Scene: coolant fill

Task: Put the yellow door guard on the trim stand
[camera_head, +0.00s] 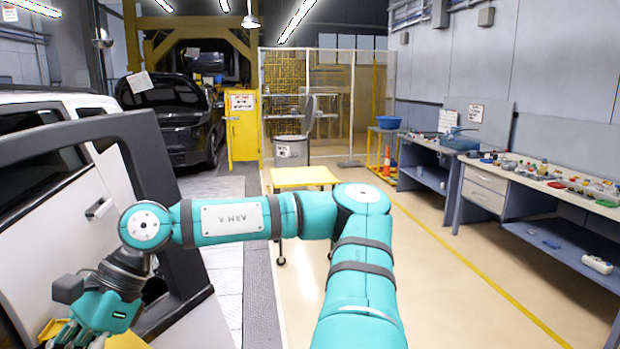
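The arm entering at the bottom, right of centre, appears to be my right arm. It bends left across the view, and its gripper (84,335) points down at the lower left, in front of a white vehicle door. Yellow pieces (126,341) show on both sides of the gripper at the bottom edge. They may be the yellow door guard, mostly hidden by the gripper and cut off by the frame. The fingertips are partly cut off, so I cannot tell whether they grip it. No trim stand can be clearly identified. My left gripper is not in view.
A white vehicle (40,105) with a dark-framed door stands at the left. A yellow-topped cart (304,176) stands mid-floor, partly behind my arm. A workbench (487,189) with small parts lines the right wall. The floor between bench and arm is clear.

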